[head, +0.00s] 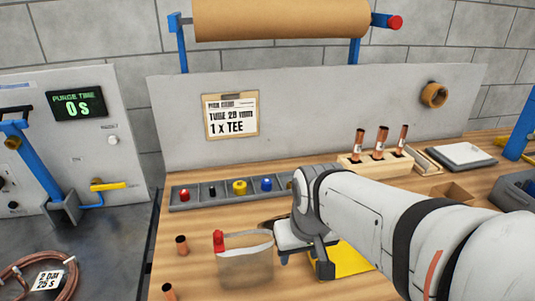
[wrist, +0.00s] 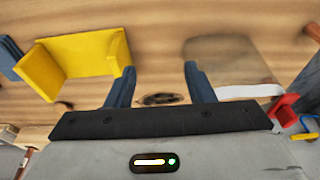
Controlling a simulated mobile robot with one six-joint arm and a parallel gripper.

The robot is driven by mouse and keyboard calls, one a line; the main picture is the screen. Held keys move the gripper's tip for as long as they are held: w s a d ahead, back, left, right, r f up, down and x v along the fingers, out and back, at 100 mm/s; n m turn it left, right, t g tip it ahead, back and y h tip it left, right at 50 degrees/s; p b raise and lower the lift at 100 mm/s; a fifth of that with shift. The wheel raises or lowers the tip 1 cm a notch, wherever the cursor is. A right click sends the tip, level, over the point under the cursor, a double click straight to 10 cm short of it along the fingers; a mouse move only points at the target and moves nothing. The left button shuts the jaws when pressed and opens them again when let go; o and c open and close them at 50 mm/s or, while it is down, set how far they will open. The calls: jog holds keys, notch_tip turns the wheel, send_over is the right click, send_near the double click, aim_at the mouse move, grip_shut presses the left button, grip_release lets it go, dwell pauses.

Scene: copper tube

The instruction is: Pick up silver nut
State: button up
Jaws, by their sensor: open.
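I cannot clearly make out a silver nut in either view. In the wrist view, a small dark oval mark (wrist: 160,98) lies on the wood between my fingers; I cannot tell whether it is a nut or wood grain. My gripper (wrist: 160,75) is open, its two blue-grey fingers apart and nothing visible held. In the head view my gripper (head: 303,262) is low over the bench, between a clear bag and a yellow holder, with my arm hiding part of the bench. The parts tray (head: 220,200) behind it holds small coloured pieces; its right end is hidden.
The clear bag (head: 245,268) with a red clip stands left of my gripper. The yellow holder (head: 350,262) is close on the right. Copper tubes (head: 380,143) stand in a wooden block behind. Short copper pieces (head: 181,245) stand at the left front.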

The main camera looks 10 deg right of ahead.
jog(key=w+d+r+t+p, duration=0.1)
jog(key=w+d+p, duration=0.3)
jog(key=w, duration=0.9)
jog(key=w+d+r+p, duration=0.1)
jog(key=w+d+p, duration=0.25)
jog(key=w, duration=0.95)
jog(key=shift+m+t, duration=0.5)
jog(key=shift+w+d+f+p, duration=0.75)
jog(key=shift+w+d+f, duration=0.3)
jog(key=shift+w+f, duration=0.95)
jog(key=shift+w+d+f+p, duration=0.75)
jog(key=shift+w+d+f, duration=0.3)
jog(key=shift+w+f, duration=0.9)
jog(key=shift+w+d+f+p, duration=0.75)
jog(key=shift+w+d+f, duration=0.3)
jog(key=shift+w+f, duration=0.9)
jog(key=shift+c, duration=0.6)
grip_shut()
jog(key=shift+r, duration=0.1)
